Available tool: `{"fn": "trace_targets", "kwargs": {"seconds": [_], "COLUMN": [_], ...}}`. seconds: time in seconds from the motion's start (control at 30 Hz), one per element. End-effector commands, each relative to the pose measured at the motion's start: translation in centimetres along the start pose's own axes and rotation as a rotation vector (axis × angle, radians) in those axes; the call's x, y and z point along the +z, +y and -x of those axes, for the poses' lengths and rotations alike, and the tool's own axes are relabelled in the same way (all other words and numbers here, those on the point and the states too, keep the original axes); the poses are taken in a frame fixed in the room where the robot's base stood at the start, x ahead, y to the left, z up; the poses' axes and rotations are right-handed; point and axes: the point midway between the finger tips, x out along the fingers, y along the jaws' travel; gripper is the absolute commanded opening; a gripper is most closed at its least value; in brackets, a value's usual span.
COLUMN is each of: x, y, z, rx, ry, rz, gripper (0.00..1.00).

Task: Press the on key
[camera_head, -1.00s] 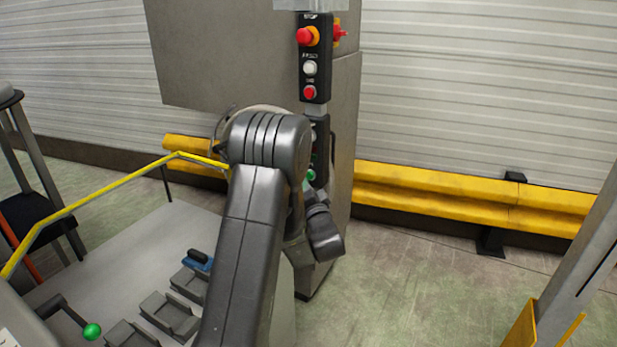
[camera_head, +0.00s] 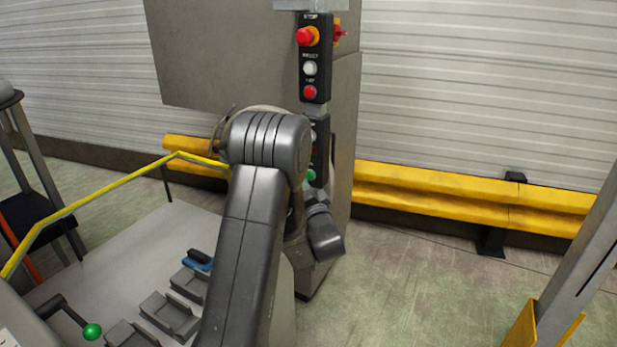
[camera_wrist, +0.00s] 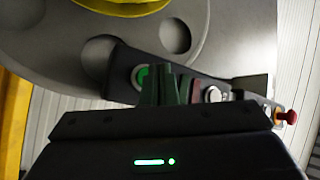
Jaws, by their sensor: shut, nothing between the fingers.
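A green round button (camera_wrist: 142,77), likely the on key, sits at the left end of a dark control box (camera_wrist: 121,62) in the wrist view; I cannot read its label. In the head view the green button (camera_head: 311,176) shows at the bottom of the lower control box (camera_head: 321,150), partly behind my arm. My gripper (camera_wrist: 166,72) is shut and empty, its fingertips over the box just right of the green button and covering its right edge. I cannot tell whether they touch it.
An upper control box (camera_head: 321,82) carries a red stop knob (camera_head: 305,36), a white button (camera_head: 310,68) and a red button (camera_head: 310,92). A white button (camera_wrist: 213,95) is right of my fingers in the wrist view. A yellow rail (camera_head: 110,202) and a yellow barrier (camera_head: 440,190) flank the machine.

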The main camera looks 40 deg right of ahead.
Motion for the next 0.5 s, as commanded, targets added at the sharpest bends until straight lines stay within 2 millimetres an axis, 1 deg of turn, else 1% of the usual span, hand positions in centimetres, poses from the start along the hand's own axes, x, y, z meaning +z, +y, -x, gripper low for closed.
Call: {"fn": "trace_targets", "kwargs": {"seconds": [0.27,0.5], "x": [-0.01,-0.32], "y": [0.04,0.47], "z": [-0.02,-0.48], "rx": [0.0,0.0], "ry": [0.0,0.0], "rz": [0.0,0.001], "gripper": [0.0,0.0]}}
